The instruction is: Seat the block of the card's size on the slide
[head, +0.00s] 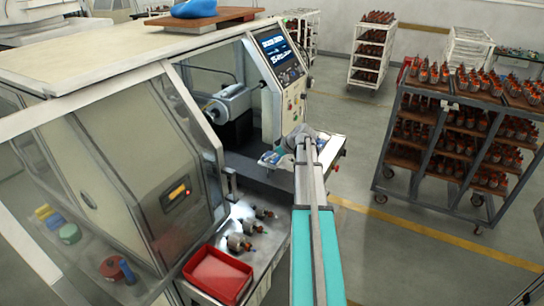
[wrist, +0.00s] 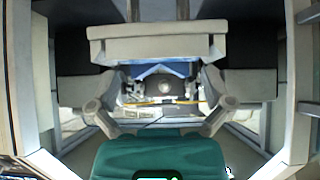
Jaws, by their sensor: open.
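My gripper (head: 298,138) is at the far end of my arm, over the ledge below the machine's control panel. In the wrist view it is open, its two grey finger links (wrist: 157,112) spread to either side. Between and beyond them is a blue shape (wrist: 160,70) above a grey part with a round centre. I cannot tell whether this is the block or part of the slide. In the head view small blue and white pieces (head: 272,158) lie beside the gripper, partly hidden by it. Neither the card nor its size can be read.
The winding machine (head: 120,60) with its open bay stands to the left. A red tray (head: 218,274) and several armatures (head: 240,242) lie on the near shelf. A loaded trolley (head: 455,130) stands to the right; the floor between is clear.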

